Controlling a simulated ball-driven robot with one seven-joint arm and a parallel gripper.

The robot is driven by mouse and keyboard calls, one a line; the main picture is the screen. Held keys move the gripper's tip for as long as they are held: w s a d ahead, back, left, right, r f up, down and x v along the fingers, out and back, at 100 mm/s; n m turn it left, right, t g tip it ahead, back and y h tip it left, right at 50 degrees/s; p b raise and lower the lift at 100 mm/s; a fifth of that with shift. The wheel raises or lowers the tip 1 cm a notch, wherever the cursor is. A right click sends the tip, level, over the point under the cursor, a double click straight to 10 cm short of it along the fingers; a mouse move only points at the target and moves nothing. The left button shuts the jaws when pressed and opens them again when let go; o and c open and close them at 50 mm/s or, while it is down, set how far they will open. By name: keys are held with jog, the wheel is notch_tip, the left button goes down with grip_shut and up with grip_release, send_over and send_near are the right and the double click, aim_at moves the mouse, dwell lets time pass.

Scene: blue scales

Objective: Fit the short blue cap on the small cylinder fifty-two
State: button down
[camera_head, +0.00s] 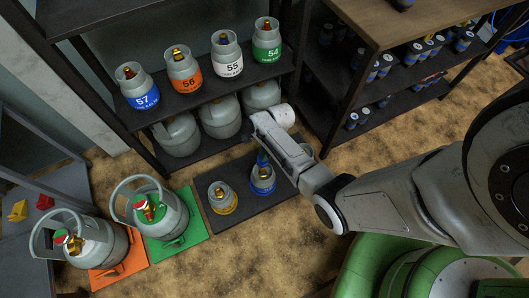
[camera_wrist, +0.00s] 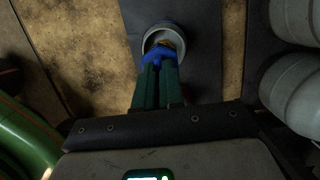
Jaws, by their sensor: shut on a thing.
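My gripper (camera_head: 263,154) is shut on the short blue cap (camera_head: 262,160), just above a small grey cylinder with a blue band (camera_head: 263,184). Its number is too small to read. In the wrist view the green fingers of my gripper (camera_wrist: 158,72) hold the blue cap (camera_wrist: 159,54) at the near side of the cylinder's open collar (camera_wrist: 168,26). Brass shows beyond the cap inside the collar. I cannot tell whether the cap touches the valve. The cylinder stands upright on a dark mat (camera_head: 240,223).
A small yellow-banded cylinder (camera_head: 222,198) stands left on the same mat. Two large cylinders stand on a green mat (camera_head: 187,237) and an orange mat (camera_head: 128,278). A rack shelf (camera_head: 205,93) with numbered cylinders is behind. Brown floor is free in front.

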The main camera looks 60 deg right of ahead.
jog(key=b, duration=0.4)
send_over(263, 170)
jog(key=shift+s+d+f, duration=0.1)
jog(key=shift+d+f, duration=0.15)
jog(key=shift+f, duration=1.4)
jog(key=shift+d+f, duration=0.2)
jog(key=shift+f, duration=1.4)
jog(key=shift+s+d+b+x, duration=0.1)
jog(key=shift+d+b+x, duration=0.1)
jog(key=shift+b+x, duration=0.5)
jog(key=shift+s+d+b+x, duration=0.15)
jog(key=shift+b+x, duration=0.2)
jog(key=shift+x, duration=0.7)
jog(key=c, duration=1.2)
grip_release()
jog(key=shift+o, duration=0.2)
jog(key=p+v, duration=0.6)
jog(key=v, duration=0.4)
jog(key=shift+r, duration=0.4)
jog(key=shift+d, duration=0.1)
